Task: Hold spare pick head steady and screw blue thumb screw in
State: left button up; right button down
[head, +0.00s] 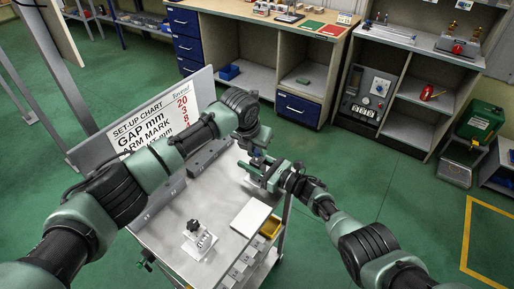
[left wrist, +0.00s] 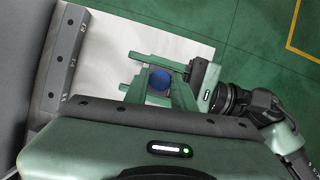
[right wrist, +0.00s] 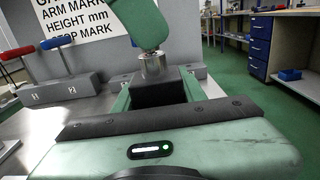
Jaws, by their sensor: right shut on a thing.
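My right gripper (right wrist: 157,85) is shut on a dark block (right wrist: 158,94), likely the spare pick head, held above the cart top. The blue thumb screw (left wrist: 159,80) shows as a round blue head in the left wrist view, above the right gripper's green fingers. My left gripper (left wrist: 160,82) has its fingers on either side of the blue head and appears open. In the right wrist view a silver cylinder (right wrist: 152,66) stands over the dark block, below a green part of my left arm. The screw's thread and its seat are hidden. In the head view both grippers meet over the cart.
A grey rail (right wrist: 62,88) holds red- and blue-handled tools. A set-up chart (head: 150,125) stands behind.

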pick_arm(q)
jog(key=o, duration=0.4)
jog(key=shift+r, duration=0.1)
jog(key=v, duration=1.1)
jog(key=shift+s+r, duration=0.2)
jog(key=shift+r, duration=0.15)
pick_arm(e)
jog(key=c, duration=0.7)
grip_release()
jog(key=shift+c, duration=0.2)
